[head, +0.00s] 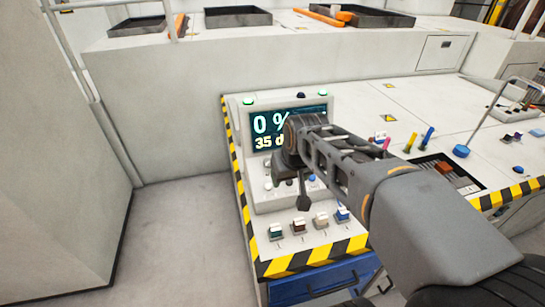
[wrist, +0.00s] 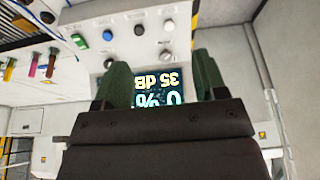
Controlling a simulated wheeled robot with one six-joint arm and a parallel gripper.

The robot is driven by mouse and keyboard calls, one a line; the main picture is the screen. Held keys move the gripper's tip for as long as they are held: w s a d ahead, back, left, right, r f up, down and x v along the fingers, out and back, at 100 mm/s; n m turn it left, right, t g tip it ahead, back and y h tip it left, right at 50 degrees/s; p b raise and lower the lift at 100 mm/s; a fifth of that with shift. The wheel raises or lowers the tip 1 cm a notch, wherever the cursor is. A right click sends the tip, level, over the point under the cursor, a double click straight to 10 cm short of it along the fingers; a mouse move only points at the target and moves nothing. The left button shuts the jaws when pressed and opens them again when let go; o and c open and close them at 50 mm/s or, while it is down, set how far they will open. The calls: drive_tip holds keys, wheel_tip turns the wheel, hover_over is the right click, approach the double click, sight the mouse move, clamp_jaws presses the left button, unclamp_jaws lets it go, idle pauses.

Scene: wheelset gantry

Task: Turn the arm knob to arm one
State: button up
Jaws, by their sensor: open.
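The control panel (head: 289,194) has a lit display (head: 264,129) reading "0 %" and "35 d", partly hidden by my arm. My gripper (head: 296,188) is in front of the panel, below the display. In the wrist view my gripper (wrist: 160,82) has its two green fingers apart, with the inverted display (wrist: 158,84) showing between them. No label is legible, so I cannot tell which is the arm knob. Nothing is visibly held.
Several rocker switches (head: 299,226) line the panel's front, above a yellow-black striped edge (head: 318,255). Coloured handles (head: 418,140) and a blue button (head: 461,151) are on the console at right. Dark trays (head: 238,17) rest behind. Open floor (head: 185,235) lies at left.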

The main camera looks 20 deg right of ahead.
drive_tip(key=b, duration=0.3)
approach(268, 161)
drive_tip(key=shift+n+t, duration=0.3)
drive_tip(key=x, duration=0.9)
drive_tip(key=shift+s+d+f, duration=0.15)
drive_tip(key=shift+s, duration=0.1)
drive_tip(key=c, duration=0.9)
drive_tip(key=shift+n, duration=0.3)
drive_tip(key=n, duration=0.3)
drive_tip(key=shift+n, duration=0.3)
drive_tip(key=shift+n+b, duration=0.4)
drive_tip(key=shift+n, duration=1.8)
